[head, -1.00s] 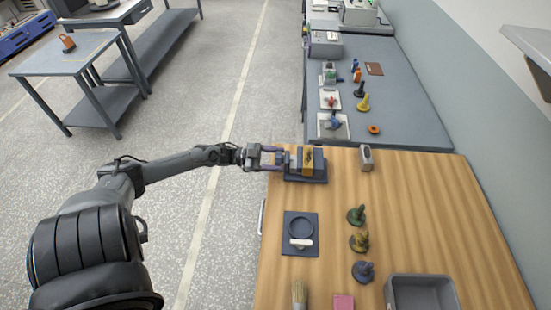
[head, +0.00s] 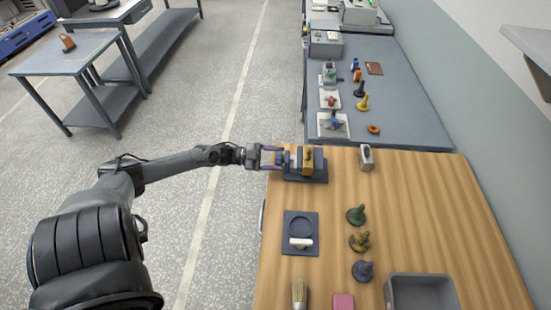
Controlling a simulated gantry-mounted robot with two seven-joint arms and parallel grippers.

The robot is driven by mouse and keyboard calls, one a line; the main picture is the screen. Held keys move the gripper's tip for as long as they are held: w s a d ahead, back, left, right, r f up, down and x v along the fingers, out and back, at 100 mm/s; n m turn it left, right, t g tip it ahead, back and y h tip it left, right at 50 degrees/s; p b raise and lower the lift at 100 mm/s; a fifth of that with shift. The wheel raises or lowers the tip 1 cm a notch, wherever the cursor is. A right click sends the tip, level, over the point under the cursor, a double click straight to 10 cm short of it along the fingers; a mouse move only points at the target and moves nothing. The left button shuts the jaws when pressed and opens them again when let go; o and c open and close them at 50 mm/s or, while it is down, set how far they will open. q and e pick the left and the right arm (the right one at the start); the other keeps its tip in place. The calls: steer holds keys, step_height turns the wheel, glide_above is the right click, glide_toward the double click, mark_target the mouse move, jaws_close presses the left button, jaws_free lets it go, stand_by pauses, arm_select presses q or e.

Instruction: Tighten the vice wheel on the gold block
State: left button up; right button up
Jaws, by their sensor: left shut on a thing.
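The vice stands on a dark base plate (head: 318,180) at the far left corner of the wooden bench. The gold block (head: 307,161) sits upright in the vice, between its grey jaws. My left gripper (head: 283,160) reaches in from the left and is shut on the vice wheel at the vice's left side. The fingers hide most of the wheel. How tightly the jaws press on the block cannot be told at this size. My right gripper is not in view.
A small grey metal block (head: 366,158) stands right of the vice. Nearer are a dark plate with a ring recess (head: 288,243), green, olive and blue knobbed pieces (head: 357,215), a brush (head: 299,294), a pink block (head: 343,302) and a grey bin (head: 388,292).

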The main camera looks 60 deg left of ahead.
arm_select(q)
steer(key=shift+s+a+f, duration=0.1)
steer(key=shift+a+f, duration=0.05)
steer(key=shift+f, duration=0.2)
steer(key=o, duration=1)
steer(key=shift+r, duration=0.2)
steer(key=v, duration=1)
steer(key=shift+s+a+p, duration=0.15)
steer(key=shift+s+p, duration=0.15)
